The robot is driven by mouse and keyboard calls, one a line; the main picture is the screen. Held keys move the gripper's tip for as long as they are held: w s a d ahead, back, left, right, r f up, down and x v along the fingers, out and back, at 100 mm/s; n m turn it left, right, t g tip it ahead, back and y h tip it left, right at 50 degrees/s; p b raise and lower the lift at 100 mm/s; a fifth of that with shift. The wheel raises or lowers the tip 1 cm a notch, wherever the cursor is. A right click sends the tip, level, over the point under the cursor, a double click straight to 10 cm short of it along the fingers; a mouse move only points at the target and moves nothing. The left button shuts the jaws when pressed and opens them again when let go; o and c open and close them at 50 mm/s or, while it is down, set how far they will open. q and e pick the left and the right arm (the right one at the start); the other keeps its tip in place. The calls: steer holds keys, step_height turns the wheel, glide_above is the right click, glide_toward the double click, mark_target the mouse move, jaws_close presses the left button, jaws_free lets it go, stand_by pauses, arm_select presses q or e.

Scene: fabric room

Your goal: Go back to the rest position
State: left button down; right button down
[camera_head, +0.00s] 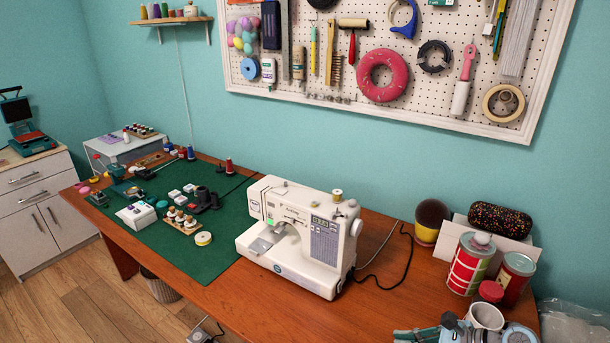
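The task names no object apart from my own arms. In the head view, grey and teal jointed parts at the bottom right edge appear to belong to my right arm, cut off by the frame. No gripper fingers can be made out there. My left arm and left gripper do not show. A white sewing machine (302,235) stands upright on the wooden table (385,302), with no gripper at it.
A green mat (207,256) left of the machine carries spools and small boxes. A pegboard (345,95) hangs behind. A cabinet (40,195) stands left.

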steer(key=s+f+n, duration=0.2)
steer(key=s+a+f+n+g+h, duration=0.1)
steer(key=s+n, duration=0.1)
steer(key=s+a+f+n, duration=0.1)
steer(key=s+f+n, duration=0.1)
steer(key=shift+a+f+n+g+h, duration=0.1)
steer(key=shift+f+n+g+h, duration=0.2)
steer(key=shift+h, duration=0.1)
steer(key=s+d+n+h, duration=0.2)
steer(key=s+n+h, duration=0.2)
steer(key=s+n, duration=0.5)
steer(key=s+d+n+h, duration=0.3)
steer(key=s+n+h, duration=0.2)
steer(key=s+n, duration=0.45)
step_height(320, 180, down, 20)
steer(key=s+d+r+g, duration=0.1)
steer(key=g, duration=0.1)
steer(key=s+f+g, duration=0.1)
steer(key=s+f, duration=1.2)
steer(key=s, duration=0.1)
steer(key=shift+s+d+f+m+y, duration=0.2)
steer(key=shift+d+m+y, duration=0.1)
steer(key=shift+d+m, duration=0.15)
